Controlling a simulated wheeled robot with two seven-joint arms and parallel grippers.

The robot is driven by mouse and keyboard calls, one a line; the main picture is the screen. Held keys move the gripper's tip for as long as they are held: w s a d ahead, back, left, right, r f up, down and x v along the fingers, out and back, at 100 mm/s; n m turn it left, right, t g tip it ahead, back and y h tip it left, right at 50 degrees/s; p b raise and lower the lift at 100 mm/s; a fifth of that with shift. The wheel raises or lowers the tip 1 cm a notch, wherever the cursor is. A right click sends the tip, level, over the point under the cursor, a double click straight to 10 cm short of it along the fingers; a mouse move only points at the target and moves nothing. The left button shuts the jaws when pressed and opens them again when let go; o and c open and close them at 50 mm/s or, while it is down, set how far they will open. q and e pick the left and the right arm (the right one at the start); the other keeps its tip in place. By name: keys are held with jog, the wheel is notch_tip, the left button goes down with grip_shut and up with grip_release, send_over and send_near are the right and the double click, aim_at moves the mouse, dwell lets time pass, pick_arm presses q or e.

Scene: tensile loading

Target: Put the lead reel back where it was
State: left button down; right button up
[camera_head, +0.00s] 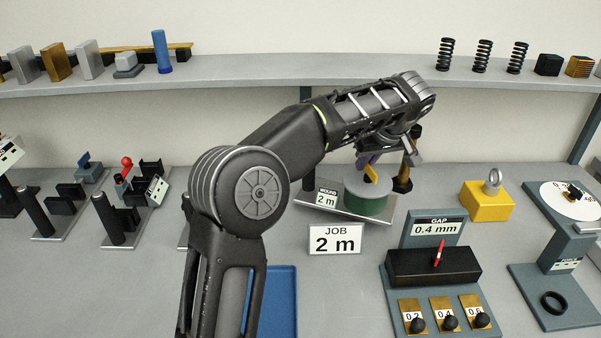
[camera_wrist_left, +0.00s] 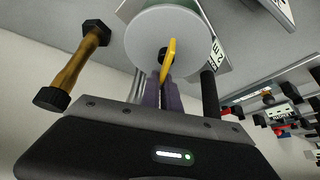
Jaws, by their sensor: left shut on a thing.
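A reel (camera_head: 366,189) with a pale grey top flange and a green drum stands at the WOUND 2 m station, behind the JOB 2 m card (camera_head: 335,240). It is probably the lead reel. A yellow piece (camera_head: 371,173) rises from its top; the left wrist view shows this yellow piece (camera_wrist_left: 169,58) over the pale round flange (camera_wrist_left: 140,38). My left gripper (camera_head: 368,160) reaches down over the reel, its purple fingers (camera_wrist_left: 163,88) closed at the yellow piece. The exact contact is partly hidden. My right gripper is out of view.
A brass post with black ends (camera_wrist_left: 76,68) stands close beside the reel. A yellow block with a ring (camera_head: 487,201) and the GAP 0.4 mm stand (camera_head: 433,263) are to the right. A blue tray (camera_head: 284,300) lies in front, partly behind my arm. A shelf (camera_head: 230,79) spans the back.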

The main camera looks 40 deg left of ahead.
pick_arm(q)
jog(key=s+a+p, duration=0.1)
jog(key=s+a, duration=0.4)
jog(key=a, duration=0.8)
jog(key=shift+s+a+r, duration=0.15)
jog(key=shift+a, duration=0.1)
notch_tip(320, 180, down, 3)
jog(key=shift+f+p, duration=0.2)
jog(key=shift+p, duration=0.1)
jog(key=shift+f, duration=0.1)
jog(key=shift+f, duration=0.2)
jog(key=c, duration=1.6)
grip_release()
